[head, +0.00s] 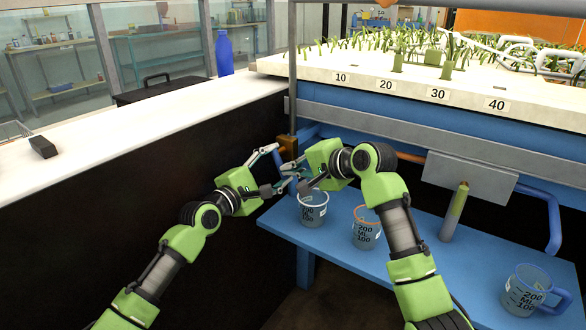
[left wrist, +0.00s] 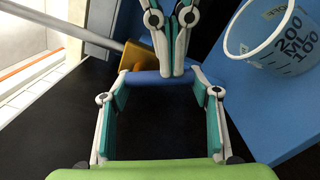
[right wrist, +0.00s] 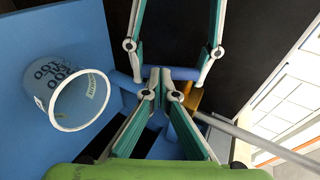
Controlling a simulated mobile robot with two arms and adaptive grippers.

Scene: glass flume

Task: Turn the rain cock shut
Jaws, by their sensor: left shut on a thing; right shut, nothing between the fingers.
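The rain cock is a brass body (head: 288,143) on a grey pipe at the flume's corner, with a blue bar-shaped handle. The brass body also shows in the left wrist view (left wrist: 138,56) and the right wrist view (right wrist: 192,97). My left gripper (head: 280,165) is shut on the blue handle (left wrist: 160,78), with a finger at each end. My right gripper (right wrist: 165,73) is shut and empty, its fingertips together close beside the handle and between the left fingers. Whether the right tips touch the handle, I cannot tell.
A blue shelf (head: 340,262) below holds a clear beaker (head: 313,210), an orange-rimmed beaker (head: 366,232) and a blue-handled jug (head: 527,292). A grey-green upright tube (head: 454,212) stands there too. The flume bed (head: 420,85) with plants is above; a dark-sided white counter (head: 130,130) is left.

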